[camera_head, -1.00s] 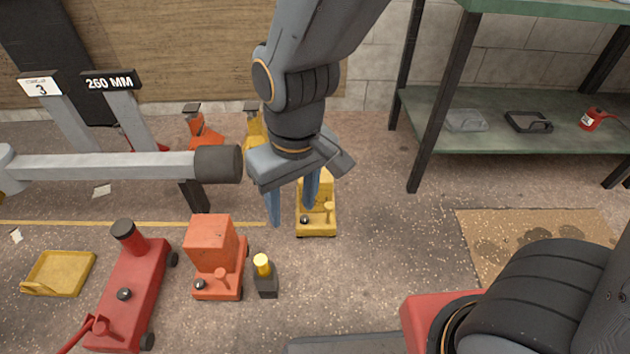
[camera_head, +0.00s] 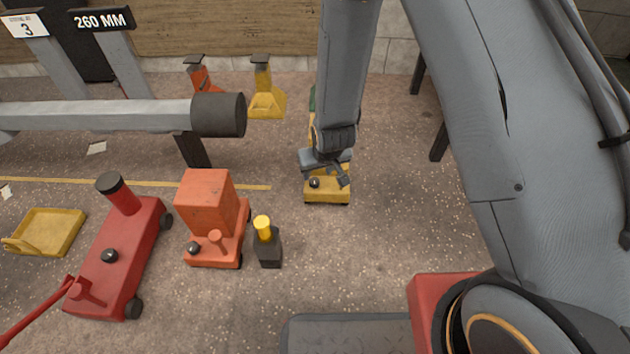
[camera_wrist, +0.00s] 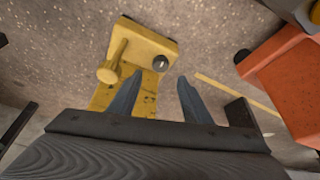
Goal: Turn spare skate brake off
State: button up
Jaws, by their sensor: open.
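A small yellow skate (camera_head: 327,196) stands on the floor with a round black knob (camera_head: 314,183) on its top. In the wrist view the knob (camera_wrist: 160,63) has a pale mark, and a yellow peg (camera_wrist: 108,73) stands beside it. My gripper (camera_head: 332,174) is over the yellow skate and hides part of it. In the wrist view its two fingers (camera_wrist: 158,88) are apart with nothing held, and the knob shows just beyond the tips. Contact cannot be told. An orange skate (camera_head: 212,210) with a similar black knob stands to the left. No label marks either as spare.
A dark bottle-like item with a yellow top (camera_head: 267,246) stands by the orange skate. A red trolley (camera_head: 122,258) and a yellow tray (camera_head: 46,231) are farther left. A grey beam (camera_head: 100,112) juts in from the left. Floor right of the yellow skate is clear.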

aim_at(315, 181)
jog(key=b+x, duration=0.4)
jog(key=x, duration=0.3)
jog(key=shift+f, duration=0.3)
jog(key=c, duration=1.1)
jog(key=shift+o, duration=0.2)
jog(key=shift+a+r+p, duration=0.1)
jog(key=shift+r+p, duration=0.1)
jog(key=shift+p, duration=0.4)
jog(key=shift+m+p, duration=0.3)
jog(key=shift+p, duration=0.05)
jog(key=shift+f+m+h+p, duration=0.1)
jog(key=shift+m+h+p, duration=0.2)
jog(key=shift+m+p, duration=0.15)
